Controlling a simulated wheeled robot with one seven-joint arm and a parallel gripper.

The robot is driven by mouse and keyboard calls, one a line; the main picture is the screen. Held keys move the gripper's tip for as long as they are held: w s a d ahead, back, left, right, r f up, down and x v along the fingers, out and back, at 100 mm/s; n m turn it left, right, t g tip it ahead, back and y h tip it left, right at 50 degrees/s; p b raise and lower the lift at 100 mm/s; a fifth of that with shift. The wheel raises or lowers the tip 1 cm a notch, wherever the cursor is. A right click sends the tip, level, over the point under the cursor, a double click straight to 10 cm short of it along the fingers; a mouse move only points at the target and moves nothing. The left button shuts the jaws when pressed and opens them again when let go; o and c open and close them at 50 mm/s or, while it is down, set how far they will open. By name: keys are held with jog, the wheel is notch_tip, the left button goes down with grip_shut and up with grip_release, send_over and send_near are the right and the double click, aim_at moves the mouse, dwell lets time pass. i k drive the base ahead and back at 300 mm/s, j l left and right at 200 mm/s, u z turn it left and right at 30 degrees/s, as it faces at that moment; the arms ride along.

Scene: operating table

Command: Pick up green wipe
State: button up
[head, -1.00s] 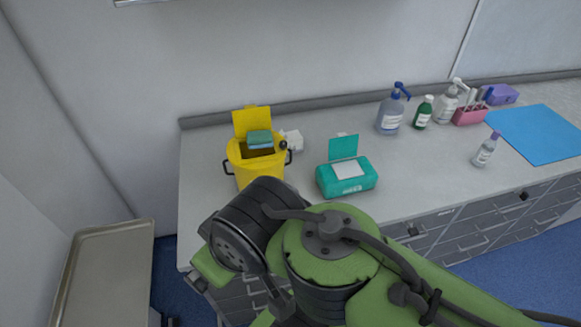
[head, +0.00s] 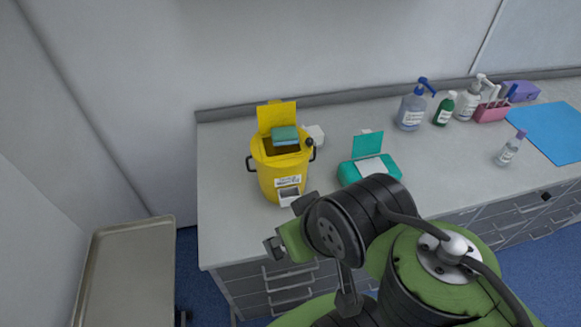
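A small folded green wipe (head: 285,133), with a lighter blue-green lower layer, rests at the top of the yellow bin (head: 277,182), by its raised lid. A teal wipes box (head: 350,174) with its lid up stands to the right of the bin, partly hidden by my arm. My gripper (head: 284,228) shows only in part, at the left end of my green and black wrist, in front of and below the bin in the picture. Its fingers are mostly hidden, so its opening is unclear. The wipe is apart from it.
The grey counter (head: 225,200) is clear left of the bin. A white item (head: 315,134) sits behind the bin. A metal tray (head: 125,270) stands lower left.

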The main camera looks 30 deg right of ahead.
aim_at(288, 136)
jog(key=l+u, duration=0.35)
jog(key=k+l+u, duration=0.1)
jog(key=u, duration=0.25)
